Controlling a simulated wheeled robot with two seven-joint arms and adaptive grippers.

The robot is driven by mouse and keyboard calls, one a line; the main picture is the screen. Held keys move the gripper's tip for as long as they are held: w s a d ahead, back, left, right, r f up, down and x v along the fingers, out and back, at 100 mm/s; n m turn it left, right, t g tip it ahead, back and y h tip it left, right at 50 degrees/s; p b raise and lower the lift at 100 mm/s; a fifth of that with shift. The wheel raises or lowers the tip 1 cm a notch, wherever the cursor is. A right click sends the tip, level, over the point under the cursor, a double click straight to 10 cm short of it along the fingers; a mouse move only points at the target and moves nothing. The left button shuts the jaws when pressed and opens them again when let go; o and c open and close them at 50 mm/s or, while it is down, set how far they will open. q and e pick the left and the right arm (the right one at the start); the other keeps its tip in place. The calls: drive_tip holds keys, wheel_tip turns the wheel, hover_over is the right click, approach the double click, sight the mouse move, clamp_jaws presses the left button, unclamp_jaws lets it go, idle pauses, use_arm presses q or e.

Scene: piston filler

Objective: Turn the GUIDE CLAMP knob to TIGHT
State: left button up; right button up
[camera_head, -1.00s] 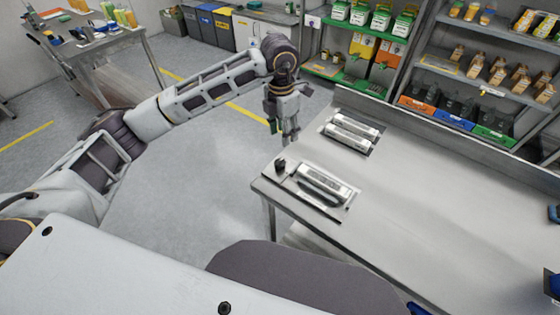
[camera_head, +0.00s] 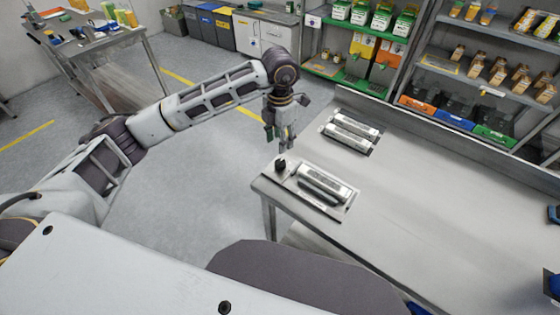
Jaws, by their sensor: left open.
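A small black knob (camera_head: 280,165) stands at the left end of a metal plate (camera_head: 343,210) on the near left corner of the steel table. It is probably the GUIDE CLAMP knob; no label or TIGHT mark is readable. A silver cylinder unit (camera_head: 325,183) lies on the same plate, right of the knob. My left gripper (camera_head: 287,146) points down, open and empty, just above the knob in the picture. Its fingertips appear apart from the knob, but the exact gap is hard to tell. My right gripper is not in view.
More silver cylinders (camera_head: 352,132) lie on a second plate further back. The steel table (camera_head: 440,200) is bare through its middle. Dark blue items (camera_head: 553,214) are cut off at the right edge. Shelves with bottles and bins (camera_head: 455,110) stand behind the table.

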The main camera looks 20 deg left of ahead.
sight(280, 163)
use_arm(q)
wheel_tip(280, 163, down, 10)
drive_tip(key=shift+r+p, duration=0.15)
drive_tip(key=shift+p, duration=0.3)
drive_tip(key=shift+f, duration=0.7)
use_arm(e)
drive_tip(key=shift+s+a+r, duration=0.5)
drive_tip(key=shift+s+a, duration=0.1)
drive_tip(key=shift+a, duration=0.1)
use_arm(q)
drive_tip(key=c, duration=0.7)
drive_tip(key=shift+c, duration=0.2)
